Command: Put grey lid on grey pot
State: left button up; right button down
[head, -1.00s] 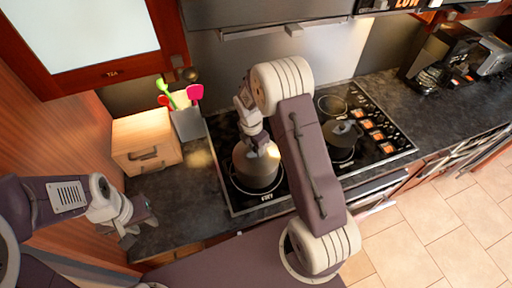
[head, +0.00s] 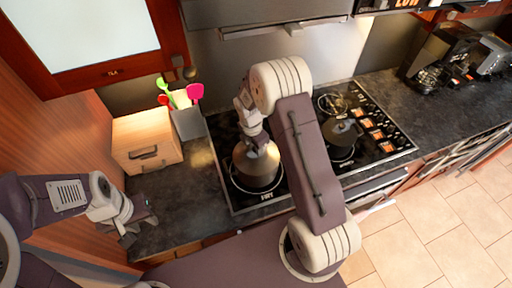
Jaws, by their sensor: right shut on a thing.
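A grey pot (head: 256,178) stands on the front left burner of the black cooktop, partly behind my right arm. The grey lid (head: 262,150) is at the pot's top; I cannot tell whether it is fully seated. My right gripper (head: 259,143) is directly over the pot, shut on the lid's top, its fingertips small and partly hidden. My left gripper (head: 140,222) is at the lower left, above the front edge of the counter, away from the pot; its fingers are too unclear to judge.
A second dark pot (head: 341,133) stands on the right of the cooktop (head: 384,150). A wooden bread box (head: 146,138) and a utensil holder (head: 188,123) stand at the left. A coffee machine (head: 440,55) is at the far right. The range hood (head: 270,14) hangs above.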

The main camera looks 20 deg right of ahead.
jog(key=c, duration=1.1)
grip_release()
jog(key=shift+o, duration=0.2)
jog(key=o, duration=0.5)
notch_tip(320, 180, up, 7)
jog(key=p, duration=0.7)
jog(key=shift+f+b, duration=0.15)
jog(key=shift+b, duration=0.15)
